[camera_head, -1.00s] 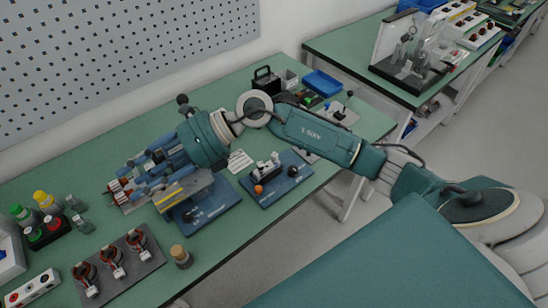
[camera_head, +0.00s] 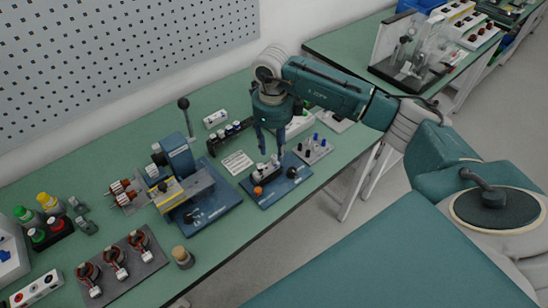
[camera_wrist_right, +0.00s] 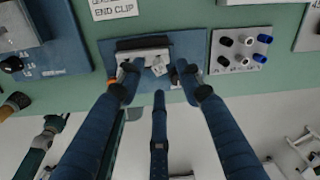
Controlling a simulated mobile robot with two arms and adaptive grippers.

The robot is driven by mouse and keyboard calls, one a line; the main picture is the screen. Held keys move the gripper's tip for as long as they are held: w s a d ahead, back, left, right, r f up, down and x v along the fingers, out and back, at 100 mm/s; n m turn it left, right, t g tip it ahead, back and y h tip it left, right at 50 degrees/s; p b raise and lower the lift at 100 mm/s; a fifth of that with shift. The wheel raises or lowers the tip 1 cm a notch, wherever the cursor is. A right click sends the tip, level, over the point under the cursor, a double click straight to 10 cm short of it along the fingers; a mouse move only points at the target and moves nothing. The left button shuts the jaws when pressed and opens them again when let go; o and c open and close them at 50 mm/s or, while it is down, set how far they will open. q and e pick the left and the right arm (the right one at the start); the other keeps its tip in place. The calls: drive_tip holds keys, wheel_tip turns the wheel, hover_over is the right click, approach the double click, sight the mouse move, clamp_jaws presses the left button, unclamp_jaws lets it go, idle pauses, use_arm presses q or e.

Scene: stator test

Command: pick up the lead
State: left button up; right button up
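I cannot tell for certain which item is the lead. My right gripper (camera_head: 268,150) points down above the small blue-based fixture (camera_head: 270,200). In the right wrist view its fingers (camera_wrist_right: 156,86) are spread and look empty. Two fingertips flank a pale clip-like piece (camera_wrist_right: 158,66) on the fixture's black block (camera_wrist_right: 143,46), and the third finger is in front. I cannot tell whether they touch it. An orange knob (camera_head: 258,190) sits at the fixture's left. A panel with black and blue plugs (camera_head: 313,150) lies to its right.
A larger blue fixture with an upright lever (camera_head: 183,118) stands to the left. A grey plate (camera_head: 127,283) with several copper-wound stators lies at the front left, near a wooden-topped piece (camera_head: 181,257). A label card (camera_head: 237,162) lies behind the small fixture.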

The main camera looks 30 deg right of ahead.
sight(274, 156)
wheel_tip(274, 156, down, 4)
drive_tip(key=shift+f+p, duration=0.25)
drive_tip(key=shift+p, duration=0.9)
drive_tip(key=shift+f, duration=0.25)
drive_tip(key=c, duration=0.9)
drive_tip(key=shift+o, duration=0.2)
drive_tip(key=shift+r, duration=0.1)
drive_tip(key=shift+w+r, duration=0.1)
drive_tip(key=shift+r, duration=0.45)
wheel_tip(274, 156, up, 19)
drive_tip(key=b, duration=0.4)
drive_tip(key=shift+b, duration=0.3)
drive_tip(key=shift+f, duration=0.15)
